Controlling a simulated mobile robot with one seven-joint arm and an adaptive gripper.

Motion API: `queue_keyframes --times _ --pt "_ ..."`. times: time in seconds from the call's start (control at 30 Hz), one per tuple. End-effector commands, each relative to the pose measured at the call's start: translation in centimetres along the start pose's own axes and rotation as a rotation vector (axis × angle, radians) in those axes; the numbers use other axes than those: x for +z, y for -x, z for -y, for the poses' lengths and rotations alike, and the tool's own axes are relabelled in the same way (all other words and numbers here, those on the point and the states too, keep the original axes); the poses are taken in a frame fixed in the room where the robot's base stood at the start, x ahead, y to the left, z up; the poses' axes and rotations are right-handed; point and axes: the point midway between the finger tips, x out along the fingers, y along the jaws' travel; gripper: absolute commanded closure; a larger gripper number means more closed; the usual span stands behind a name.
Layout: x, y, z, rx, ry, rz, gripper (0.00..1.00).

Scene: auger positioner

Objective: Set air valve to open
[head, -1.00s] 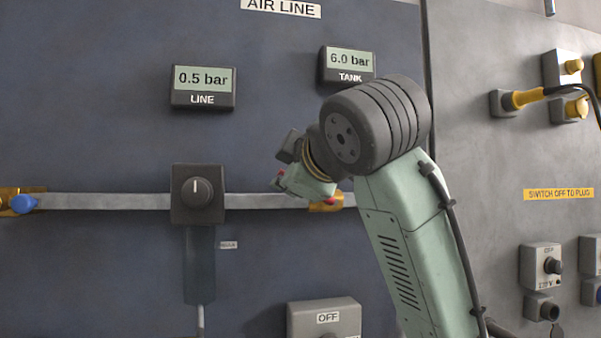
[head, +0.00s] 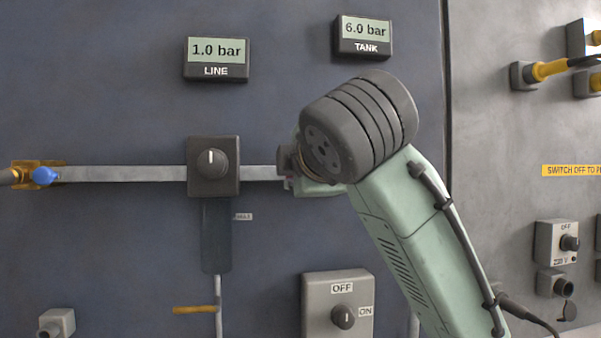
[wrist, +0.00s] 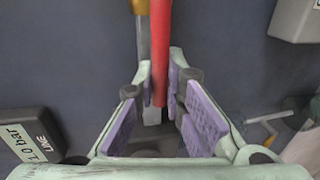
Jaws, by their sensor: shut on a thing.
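A red valve handle (wrist: 159,60) runs down from the top edge of the wrist view, over a grey pipe (wrist: 144,40) and roughly in line with it. A bit of brass fitting (wrist: 140,6) shows at the top. My gripper (wrist: 164,78), with purple pads, is shut on the red handle, near its free end. In the head view the red handle and its valve body are hidden behind my arm, and only part of my gripper (head: 314,187) shows. The LINE gauge (head: 216,58) reads 1.0 bar. The TANK gauge (head: 365,37) reads 6.0 bar.
A black regulator knob (head: 211,163) sits on the pipe left of my gripper. A blue-handled brass valve (head: 44,175) is at the pipe's far left. A grey OFF/ON switch box (head: 338,300) projects below.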

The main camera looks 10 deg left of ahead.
Motion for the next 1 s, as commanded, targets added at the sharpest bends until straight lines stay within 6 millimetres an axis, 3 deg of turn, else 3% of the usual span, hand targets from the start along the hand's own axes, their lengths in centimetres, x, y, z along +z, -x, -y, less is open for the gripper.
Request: queue_keyframes --times 0.3,0.33,0.63,1.0 --pt "-0.05 -0.02 0.12 -0.003 0.005 0.001 1.0" --pt "-0.05 -0.02 0.12 -0.003 0.005 0.0 0.88" --pt "-0.02 -0.02 0.08 -0.002 0.003 0.0 0.69" --pt "-0.01 0.6 -0.01 0.0 0.002 0.0 0.69"
